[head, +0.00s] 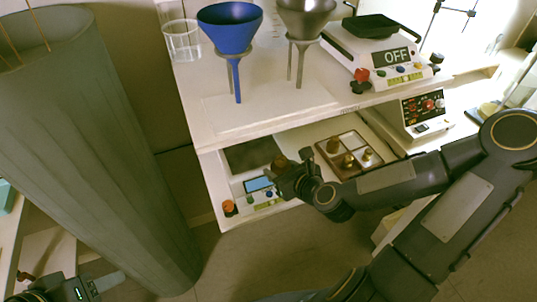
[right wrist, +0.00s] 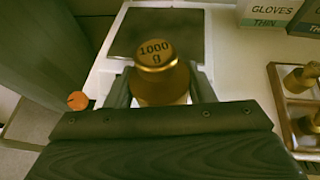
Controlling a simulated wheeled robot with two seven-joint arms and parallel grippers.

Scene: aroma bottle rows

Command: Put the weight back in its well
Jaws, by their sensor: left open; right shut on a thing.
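A brass weight marked 1000 g (right wrist: 155,85) is between the fingers of my right gripper (right wrist: 160,92), which is shut on it. In the head view the right gripper (head: 284,170) is at the front of the lower shelf, over the scale (head: 240,193), and mostly hides the weight (head: 279,161). The weight box (head: 324,164) with its wells lies right of this gripper and holds several smaller brass weights. The box's edge also shows at the right of the right wrist view (right wrist: 276,92). My left gripper (head: 100,284) is open at the bottom left, away from the shelf.
The scale's dark plate (right wrist: 183,38) is behind the weight. A large grey cylinder (head: 95,150) stands left. Glove boxes (right wrist: 270,14) are behind the weight box.

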